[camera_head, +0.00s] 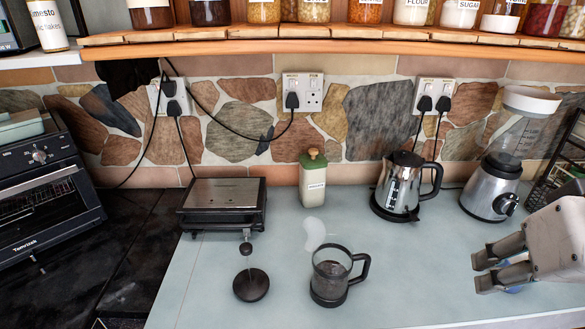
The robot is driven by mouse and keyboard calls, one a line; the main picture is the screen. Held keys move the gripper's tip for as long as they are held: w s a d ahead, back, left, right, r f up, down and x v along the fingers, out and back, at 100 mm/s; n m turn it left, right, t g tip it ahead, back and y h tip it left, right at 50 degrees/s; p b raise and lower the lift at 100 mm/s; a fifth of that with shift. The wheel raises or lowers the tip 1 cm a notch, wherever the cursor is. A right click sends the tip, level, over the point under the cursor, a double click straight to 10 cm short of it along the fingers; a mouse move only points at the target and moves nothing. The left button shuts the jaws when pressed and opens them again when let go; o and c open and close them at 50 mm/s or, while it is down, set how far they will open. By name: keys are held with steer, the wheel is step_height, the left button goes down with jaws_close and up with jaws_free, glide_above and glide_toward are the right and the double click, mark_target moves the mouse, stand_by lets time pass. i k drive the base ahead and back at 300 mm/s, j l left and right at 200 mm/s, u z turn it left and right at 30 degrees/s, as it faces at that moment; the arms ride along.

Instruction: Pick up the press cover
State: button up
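The press cover appears as a round black disc (251,285) with a thin rod running up to a small dark knob, on the pale blue-grey counter in front of the grill. I cannot tell whether it stands upright or lies flat. The glass press jug (329,278), with a black base and handle, stands just to its right, apart from it. My gripper (484,270) is at the right edge, fingers pointing left. It is open and empty, far to the right of the cover.
A grill (222,203) sits behind the cover. A cream canister (313,180), a steel kettle (398,187) and a blender (496,178) stand along the wall. An oven (45,175) is at left. The counter between jug and gripper is clear.

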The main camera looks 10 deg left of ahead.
mark_target(247, 291)
steer(key=u, duration=1.1)
steer(key=i+j+z, duration=0.1)
steer(key=j+z, duration=0.25)
steer(key=j, duration=0.25)
steer(key=j+z, duration=0.4)
steer(key=j, duration=0.25)
steer(key=i, duration=0.05)
